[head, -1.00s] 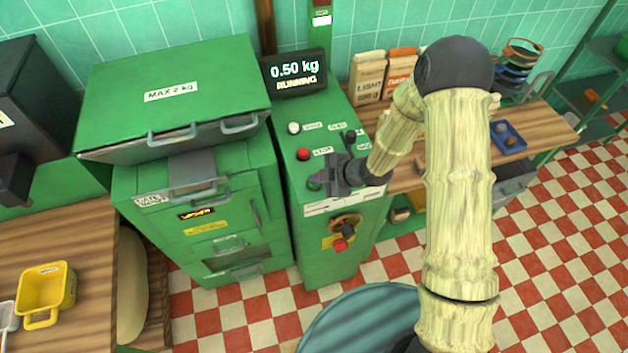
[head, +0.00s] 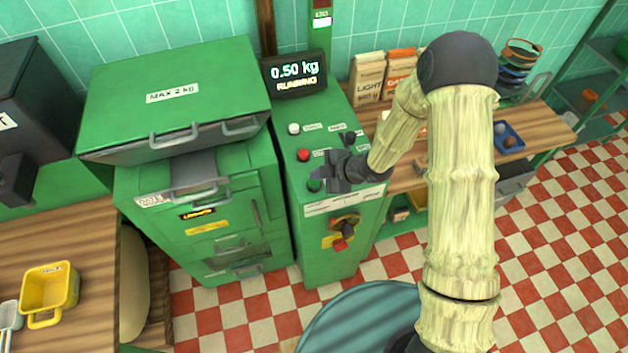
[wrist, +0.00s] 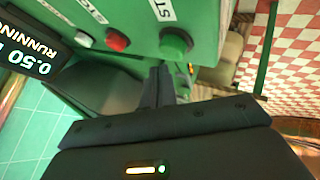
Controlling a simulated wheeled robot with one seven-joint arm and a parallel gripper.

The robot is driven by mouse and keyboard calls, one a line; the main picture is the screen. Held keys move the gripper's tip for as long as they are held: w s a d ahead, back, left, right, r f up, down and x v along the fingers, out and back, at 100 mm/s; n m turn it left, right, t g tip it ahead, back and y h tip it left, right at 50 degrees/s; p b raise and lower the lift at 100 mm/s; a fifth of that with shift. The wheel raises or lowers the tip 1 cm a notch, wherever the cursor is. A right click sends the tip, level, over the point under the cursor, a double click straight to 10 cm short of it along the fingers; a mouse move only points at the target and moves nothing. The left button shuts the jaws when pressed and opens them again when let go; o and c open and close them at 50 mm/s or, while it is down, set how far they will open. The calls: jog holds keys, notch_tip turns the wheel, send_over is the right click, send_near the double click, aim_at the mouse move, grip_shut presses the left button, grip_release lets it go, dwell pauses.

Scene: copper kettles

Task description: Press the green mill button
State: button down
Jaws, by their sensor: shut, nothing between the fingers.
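The green button (head: 315,185) sits on the sloped top of the green control cabinet (head: 312,262), below the red button (head: 303,155) and the white button (head: 293,129). My gripper (head: 327,176) is shut and empty, right at the green button, and hides part of it in the head view. In the wrist view the green button (wrist: 175,43) shows fully, with the closed fingertips (wrist: 162,72) just short of it and a small gap between them. The display (head: 296,73) reads 0.50 kg and RUNNING.
A green machine (head: 200,215) with a lid marked MAX 2 kg stands left of the cabinet. A red and black knob (head: 341,243) is on the cabinet's front. Paper bags (head: 368,76) stand on the shelf at the right. A yellow bin (head: 50,288) is at the lower left.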

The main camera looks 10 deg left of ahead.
aim_at(319, 183)
jog(key=shift+r+p, duration=1.65)
jog(key=shift+r, duration=0.8)
jog(key=shift+d, duration=0.1)
jog(key=d+r+m+t+h+b, duration=0.1)
jog(key=d+r+m+h, duration=0.25)
jog(key=d+m, duration=0.4)
jog(key=d+r+m+t+h+b, duration=0.1)
jog(key=d+r+m+h+b, duration=0.25)
jog(key=d, duration=0.75)
jog(key=s+d+r+m+g+h, duration=0.1)
jog(key=s+d+r+m, duration=0.3)
jog(key=s+d+m, duration=0.5)
jog(key=s+m+g, duration=0.1)
jog(key=s+m, duration=0.2)
jog(key=shift+s+r+m+h, duration=0.25)
jog(key=shift+r+m+h, duration=0.05)
jog(key=shift+r+h, duration=0.1)
jog(key=shift+d, duration=0.1)
